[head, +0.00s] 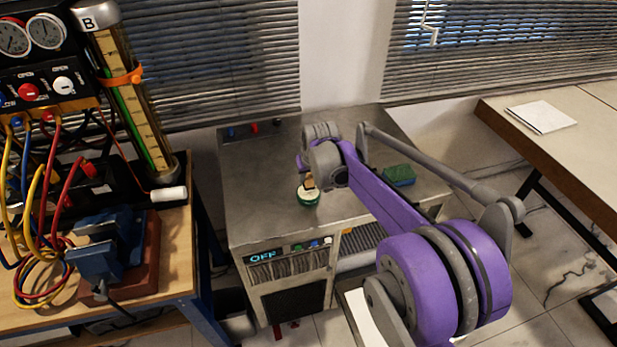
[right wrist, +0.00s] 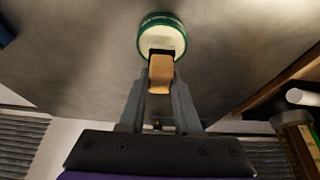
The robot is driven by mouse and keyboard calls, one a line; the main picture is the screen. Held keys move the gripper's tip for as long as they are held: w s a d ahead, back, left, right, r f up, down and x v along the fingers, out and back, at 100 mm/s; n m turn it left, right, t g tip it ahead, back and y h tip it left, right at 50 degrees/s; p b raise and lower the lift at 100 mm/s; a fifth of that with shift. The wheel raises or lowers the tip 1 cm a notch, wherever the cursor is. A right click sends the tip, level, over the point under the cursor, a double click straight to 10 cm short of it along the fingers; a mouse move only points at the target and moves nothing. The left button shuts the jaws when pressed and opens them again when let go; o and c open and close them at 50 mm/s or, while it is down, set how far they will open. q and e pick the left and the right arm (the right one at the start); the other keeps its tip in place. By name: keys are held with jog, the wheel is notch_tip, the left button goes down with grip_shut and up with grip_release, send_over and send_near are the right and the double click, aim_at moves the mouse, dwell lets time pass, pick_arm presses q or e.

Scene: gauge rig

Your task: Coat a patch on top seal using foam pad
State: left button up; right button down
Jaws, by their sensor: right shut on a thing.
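My right gripper (head: 311,177) is over the metal cabinet top, pointing down. In the right wrist view my right gripper (right wrist: 160,82) is shut on a small tan foam pad (right wrist: 161,70) with a dark far end. That end overlaps the pale contents of a round green-rimmed tin (right wrist: 160,22); I cannot tell whether it touches them. In the head view the open tin (head: 308,199) stands right under the gripper. A tilted tube marked B (head: 135,110) stands at the left, with a silver cap at its top end. I cannot pick out the seal itself. My left gripper is out of view.
A green and blue block (head: 398,175) lies on the cabinet top (head: 255,160). The left bench holds gauges (head: 30,35), looped hoses, a blue vise (head: 105,250) and a white cylinder (head: 169,194). A table with a white sheet (head: 541,117) stands at right.

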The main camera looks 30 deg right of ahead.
aim_at(309, 176)
jog(key=shift+r+p, duration=1.4)
jog(key=shift+r, duration=1.3)
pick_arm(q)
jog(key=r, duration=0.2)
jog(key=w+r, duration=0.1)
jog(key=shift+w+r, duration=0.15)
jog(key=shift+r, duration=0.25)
pick_arm(e)
jog(key=shift+f, duration=0.1)
